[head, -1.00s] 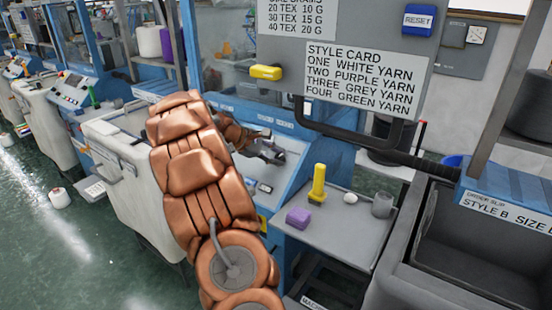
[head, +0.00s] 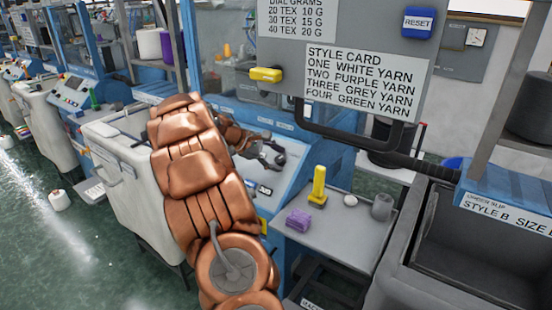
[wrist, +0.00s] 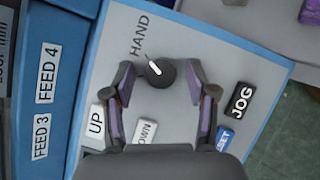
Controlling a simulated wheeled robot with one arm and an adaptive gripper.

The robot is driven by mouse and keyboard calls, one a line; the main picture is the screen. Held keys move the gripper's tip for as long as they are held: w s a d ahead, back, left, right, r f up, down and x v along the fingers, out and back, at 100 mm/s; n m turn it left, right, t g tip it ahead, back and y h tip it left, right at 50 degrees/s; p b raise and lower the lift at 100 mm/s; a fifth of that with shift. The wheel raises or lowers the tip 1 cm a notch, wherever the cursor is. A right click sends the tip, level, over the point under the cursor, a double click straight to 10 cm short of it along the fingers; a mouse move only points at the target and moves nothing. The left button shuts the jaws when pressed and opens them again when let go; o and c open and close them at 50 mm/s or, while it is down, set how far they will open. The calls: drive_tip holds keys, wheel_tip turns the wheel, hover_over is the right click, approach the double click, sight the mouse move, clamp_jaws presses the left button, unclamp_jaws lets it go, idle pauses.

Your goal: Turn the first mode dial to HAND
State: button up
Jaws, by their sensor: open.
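The mode dial (wrist: 160,80) is a dark round knob with a white pointer line, on the grey sloped panel (wrist: 215,55). The HAND label (wrist: 140,36) is printed just above and left of it in the wrist view. The white pointer slants up and left, toward the label's side. My gripper (wrist: 161,70) is open, with one finger on each side of the dial and gaps between both fingers and the knob. In the head view my gripper (head: 268,155) is over the blue machine's sloped panel and hides the dial.
UP (wrist: 96,121), DOWN (wrist: 145,131), JOG (wrist: 240,99) and a blue, partly hidden button (wrist: 226,138) sit close around the fingers. A side shelf (head: 340,228) holds a purple block (head: 298,220), a yellow post (head: 318,185) and a grey cup (head: 382,206).

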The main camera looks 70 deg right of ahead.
drive_tip(key=v, duration=1.2)
drive_tip(key=shift+a, duration=0.1)
idle(0.4)
drive_tip(key=s+a+f+t+y, duration=0.2)
drive_tip(key=a, duration=1.1)
drive_tip(key=s+a+f+t+y, duration=0.1)
drive_tip(key=s+a+f+t, duration=0.1)
drive_tip(key=a, duration=1.1)
drive_tip(key=s+a+f+t+y, duration=0.2)
drive_tip(key=a, duration=1.1)
drive_tip(key=s+a+f+y, duration=0.2)
drive_tip(key=s+a+f, duration=0.2)
drive_tip(key=s+a, duration=0.4)
drive_tip(key=a, duration=0.3)
